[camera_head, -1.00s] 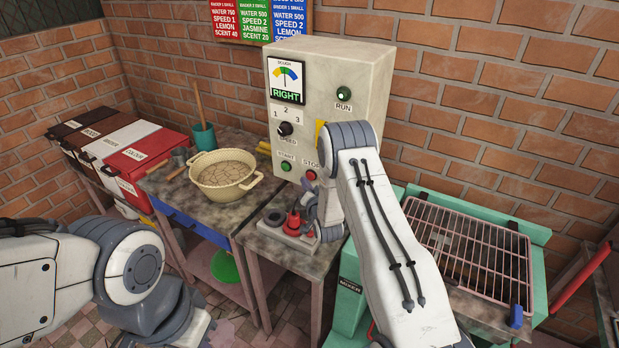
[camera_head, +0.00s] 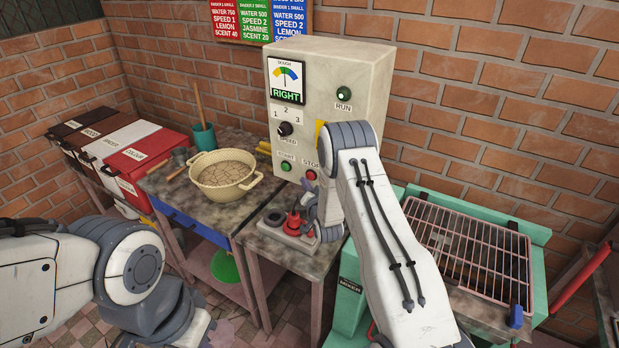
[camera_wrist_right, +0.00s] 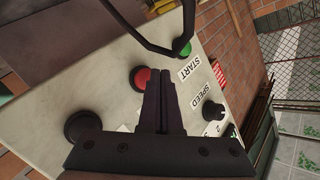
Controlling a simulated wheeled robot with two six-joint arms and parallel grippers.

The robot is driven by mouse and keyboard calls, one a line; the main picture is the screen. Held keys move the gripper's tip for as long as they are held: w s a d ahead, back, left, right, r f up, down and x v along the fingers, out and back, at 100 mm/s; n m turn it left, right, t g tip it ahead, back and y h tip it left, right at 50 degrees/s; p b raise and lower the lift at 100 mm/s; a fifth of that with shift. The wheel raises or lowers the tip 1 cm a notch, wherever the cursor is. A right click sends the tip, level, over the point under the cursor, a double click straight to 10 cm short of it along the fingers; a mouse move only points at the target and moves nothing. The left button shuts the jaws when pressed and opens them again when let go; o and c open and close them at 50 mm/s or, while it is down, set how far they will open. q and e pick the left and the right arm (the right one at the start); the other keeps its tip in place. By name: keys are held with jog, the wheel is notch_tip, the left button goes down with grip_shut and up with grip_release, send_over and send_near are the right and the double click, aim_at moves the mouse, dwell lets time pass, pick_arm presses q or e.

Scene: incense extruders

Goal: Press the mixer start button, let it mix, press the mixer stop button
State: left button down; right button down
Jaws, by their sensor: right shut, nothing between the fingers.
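The mixer control box (camera_head: 385,85) stands against the brick wall. Its green START button (camera_head: 286,166) and red STOP button (camera_head: 311,175) sit low on the front. The right wrist view shows the START button (camera_wrist_right: 182,47) and the STOP button (camera_wrist_right: 140,78) too. My right gripper (camera_wrist_right: 162,80) is shut and empty, its fingertips close beside the STOP button; I cannot tell if they touch. In the head view its fingers are mostly hidden by my arm. The dough gauge (camera_head: 287,80) reads RIGHT. The RUN lamp (camera_head: 344,94) is green. My left gripper is out of view.
A speed knob (camera_head: 284,129) sits above START. A red-topped piece (camera_head: 293,221) stands in a holder below the box. The green mixer frame with a wire grate (camera_head: 470,245) is at right.

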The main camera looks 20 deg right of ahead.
jog(key=shift+d, duration=0.1)
jog(key=shift+w+d+b, duration=0.25)
jog(key=shift+b, duration=0.1)
jog(key=shift+w+d+b, duration=0.3)
jog(key=shift+d+b, duration=0.05)
jog(key=shift+d, duration=0.05)
dwell(0.9)
jog(key=shift+a, duration=0.1)
dwell(0.3)
jog(key=shift+s+a, duration=0.55)
jog(key=shift+a, duration=0.05)
jog(key=shift+a, duration=0.1)
jog(key=s+a, duration=0.1)
jog(key=a, duration=0.1)
jog(key=s+a, duration=0.1)
jog(key=s, duration=0.1)
jog(key=shift+a, duration=0.4)
jog(key=shift+a+r, duration=0.1)
